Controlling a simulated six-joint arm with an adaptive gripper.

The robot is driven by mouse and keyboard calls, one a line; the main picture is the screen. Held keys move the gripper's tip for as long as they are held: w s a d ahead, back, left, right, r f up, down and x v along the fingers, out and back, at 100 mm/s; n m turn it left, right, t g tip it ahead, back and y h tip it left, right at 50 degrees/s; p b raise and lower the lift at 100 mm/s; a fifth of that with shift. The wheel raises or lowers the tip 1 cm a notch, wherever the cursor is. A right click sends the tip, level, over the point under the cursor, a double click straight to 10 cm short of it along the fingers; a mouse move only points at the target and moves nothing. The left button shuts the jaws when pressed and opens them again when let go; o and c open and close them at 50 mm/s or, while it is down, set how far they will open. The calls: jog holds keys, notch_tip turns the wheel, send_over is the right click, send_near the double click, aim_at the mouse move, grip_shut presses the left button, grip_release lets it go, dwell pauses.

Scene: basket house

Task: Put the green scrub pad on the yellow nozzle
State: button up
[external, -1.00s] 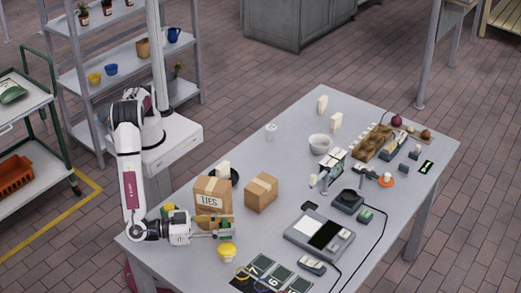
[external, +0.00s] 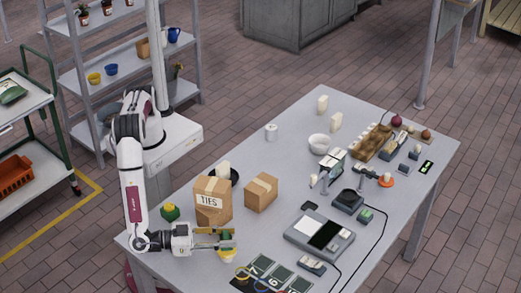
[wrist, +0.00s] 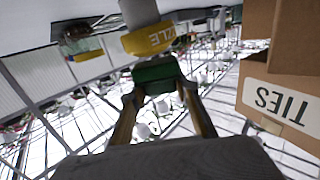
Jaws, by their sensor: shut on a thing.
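The green scrub pad (wrist: 157,76) is between the two fingertips of my gripper (wrist: 160,92) in the wrist view. In the external view my gripper (external: 227,238) is low over the front left of the table, with the pad (external: 227,236) partly hidden by the fingers. The yellow nozzle (external: 227,253) is directly below the pad there. In the wrist view, which looks upside down, the nozzle (wrist: 151,38) shows its lettering just beyond the pad. I cannot tell whether pad and nozzle touch.
A cardboard box marked TIES (external: 211,204) stands close behind my gripper, with another box (external: 261,193) to its right. A green and yellow item (external: 170,212) lies to the left. Numbered dark panels (external: 262,264) lie to the right of the nozzle.

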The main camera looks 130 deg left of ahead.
jog(key=shift+f, duration=0.4)
jog(key=shift+f, duration=0.55)
jog(key=shift+s+a+f, duration=0.1)
jog(key=shift+f, duration=0.1)
jog(key=o, duration=1.1)
jog(key=shift+r, duration=0.4)
jog(key=shift+s+d+r, duration=0.1)
jog(key=shift+d, duration=0.2)
jog(key=v, duration=1.1)
jog(key=shift+s+r, duration=0.2)
jog(key=shift+r, duration=0.05)
